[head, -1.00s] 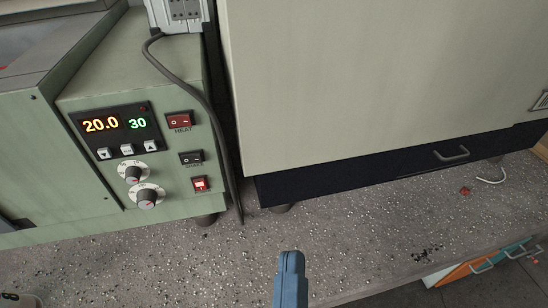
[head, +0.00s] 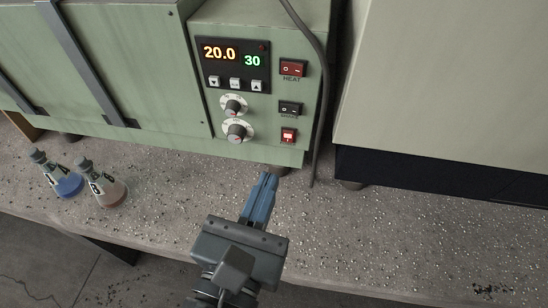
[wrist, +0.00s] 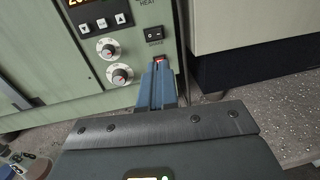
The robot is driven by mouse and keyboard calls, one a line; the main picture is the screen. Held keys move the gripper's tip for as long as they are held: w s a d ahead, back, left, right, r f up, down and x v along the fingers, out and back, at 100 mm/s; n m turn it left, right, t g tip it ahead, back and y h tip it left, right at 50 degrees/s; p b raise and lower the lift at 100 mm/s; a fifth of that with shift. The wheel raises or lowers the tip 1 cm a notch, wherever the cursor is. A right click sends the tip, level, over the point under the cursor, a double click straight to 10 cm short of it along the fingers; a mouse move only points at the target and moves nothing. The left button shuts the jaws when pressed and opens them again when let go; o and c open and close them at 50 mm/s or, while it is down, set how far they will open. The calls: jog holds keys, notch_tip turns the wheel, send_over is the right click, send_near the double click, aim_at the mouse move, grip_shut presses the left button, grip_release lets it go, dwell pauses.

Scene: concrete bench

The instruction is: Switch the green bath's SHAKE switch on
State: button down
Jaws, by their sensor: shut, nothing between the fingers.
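The green bath (head: 150,60) stands at the back left with its control panel facing me. The SHAKE switch (head: 290,108) is the small black rocker between the red HEAT switch (head: 291,69) and a lit red switch (head: 288,136). It also shows in the wrist view (wrist: 153,34), above my fingertips. My gripper (head: 268,177) is shut and empty, below and in front of the panel, apart from the SHAKE switch. In the wrist view its blue fingers (wrist: 158,70) partly cover the lit red switch. Which way the SHAKE rocker is tipped is too small to tell.
Two flasks, one blue (head: 66,180) and one brownish (head: 108,188), stand on the speckled bench at left. A dark cable (head: 318,90) hangs beside the panel. A beige cabinet (head: 440,80) stands at right. The bench front right is clear.

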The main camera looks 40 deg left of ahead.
aim_at(296, 112)
jog(key=p+x, duration=0.1)
jog(key=x, duration=1.1)
jog(key=shift+w+a, duration=0.15)
jog(key=shift+w, duration=0.25)
jog(key=shift+p, duration=0.35)
